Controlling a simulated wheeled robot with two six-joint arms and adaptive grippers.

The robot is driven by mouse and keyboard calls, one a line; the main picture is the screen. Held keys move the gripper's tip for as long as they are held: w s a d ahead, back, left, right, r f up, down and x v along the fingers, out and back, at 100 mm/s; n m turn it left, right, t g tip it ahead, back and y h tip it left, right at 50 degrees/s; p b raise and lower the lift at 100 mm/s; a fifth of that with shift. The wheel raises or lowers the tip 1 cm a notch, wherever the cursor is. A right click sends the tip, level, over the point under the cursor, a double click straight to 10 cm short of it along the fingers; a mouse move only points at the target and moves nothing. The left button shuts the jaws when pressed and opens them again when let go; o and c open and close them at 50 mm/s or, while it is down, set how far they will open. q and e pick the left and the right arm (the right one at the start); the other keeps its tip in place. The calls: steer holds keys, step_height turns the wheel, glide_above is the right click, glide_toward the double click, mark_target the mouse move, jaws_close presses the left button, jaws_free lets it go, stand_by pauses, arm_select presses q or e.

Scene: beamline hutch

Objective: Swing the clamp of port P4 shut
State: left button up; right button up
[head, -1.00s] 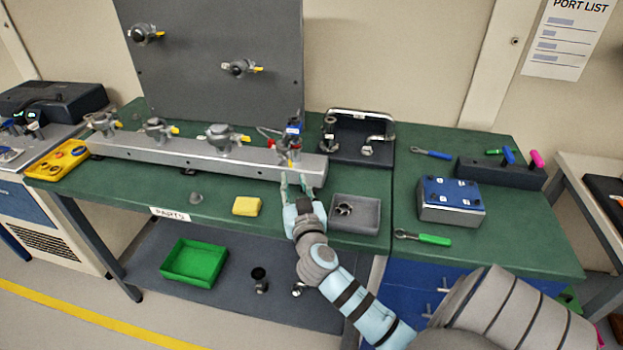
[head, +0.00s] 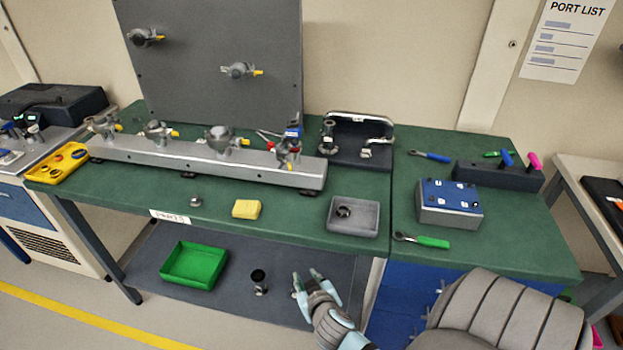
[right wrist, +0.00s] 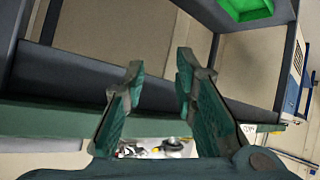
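Several clamped ports stand along the grey rail (head: 200,158) on the green bench. Port labels are too small to read, so I cannot tell which is P4 or whether that clamp is fully shut. My right gripper (head: 307,281) is in front of the bench, low and well away from the rail. In the right wrist view its fingers (right wrist: 160,70) are apart with nothing between them. My left gripper is out of view.
A yellow block (head: 246,209), a small metal part (head: 195,201) and a grey tray (head: 334,228) lie along the front of the bench. A green-handled tool (head: 432,242) and a blue box (head: 450,195) are at right. A green bin (head: 165,270) stands on the lower shelf.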

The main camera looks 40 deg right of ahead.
steer(key=shift+n+g+y, duration=0.4)
steer(key=shift+g+y, duration=0.1)
steer(key=shift+g, duration=0.1)
steer(key=f, duration=0.1)
steer(key=s+f, duration=0.1)
steer(key=f, duration=0.1)
steer(key=s+f, duration=0.1)
steer(key=f, duration=0.1)
steer(key=shift+s+a, duration=0.1)
steer(key=shift+a, duration=0.3)
steer(key=shift+c, duration=0.2)
